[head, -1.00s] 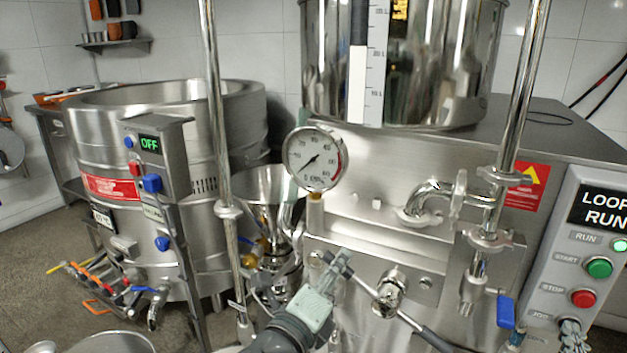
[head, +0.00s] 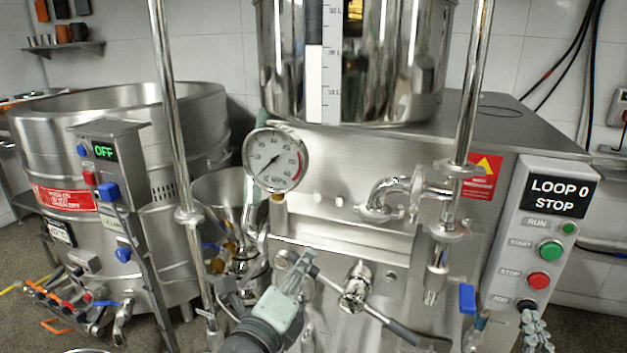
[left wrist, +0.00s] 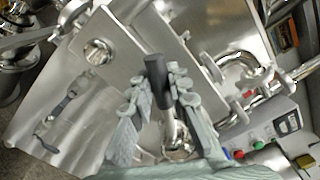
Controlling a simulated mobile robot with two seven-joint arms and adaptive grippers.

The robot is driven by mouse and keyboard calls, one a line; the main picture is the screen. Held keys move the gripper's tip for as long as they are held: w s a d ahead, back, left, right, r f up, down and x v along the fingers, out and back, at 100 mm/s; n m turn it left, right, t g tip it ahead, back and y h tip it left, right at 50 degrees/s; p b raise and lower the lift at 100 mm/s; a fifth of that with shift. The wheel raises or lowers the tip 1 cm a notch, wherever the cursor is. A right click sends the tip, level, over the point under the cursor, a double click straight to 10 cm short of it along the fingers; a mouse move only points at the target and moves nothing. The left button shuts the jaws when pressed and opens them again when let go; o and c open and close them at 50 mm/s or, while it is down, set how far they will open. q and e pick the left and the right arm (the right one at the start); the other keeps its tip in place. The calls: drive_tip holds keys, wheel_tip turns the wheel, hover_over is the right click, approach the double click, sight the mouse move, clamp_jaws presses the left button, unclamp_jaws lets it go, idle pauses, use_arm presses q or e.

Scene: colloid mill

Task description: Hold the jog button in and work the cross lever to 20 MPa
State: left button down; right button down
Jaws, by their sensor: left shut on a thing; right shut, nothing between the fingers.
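The cross lever (head: 357,290) is on the steel front panel, one dark-gripped arm pointing lower right. My left gripper (head: 292,275) is shut on its upper-left arm; the left wrist view shows the black grip (left wrist: 155,70) between the fingers. The pressure gauge (head: 274,160) above has its needle pointing lower left; I cannot read the exact value. The black jog button (head: 527,304) is at the bottom of the control box. My right gripper (head: 533,326) is shut and empty just below it; contact is unclear. The display (head: 557,196) reads LOOP 0 STOP.
The green start button (head: 550,250) and red stop button (head: 539,280) sit above the jog button. A blue-handled valve (head: 467,298) hangs beside the control box. A large kettle (head: 130,150) stands at the left.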

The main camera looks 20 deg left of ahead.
drive_tip(key=s, duration=0.5)
idle(0.3)
use_arm(q)
drive_tip(key=c, duration=1.3)
unclamp_jaws()
drive_tip(key=s+b, duration=0.1)
drive_tip(key=s, duration=0.8)
use_arm(e)
drive_tip(key=shift+f, duration=0.75)
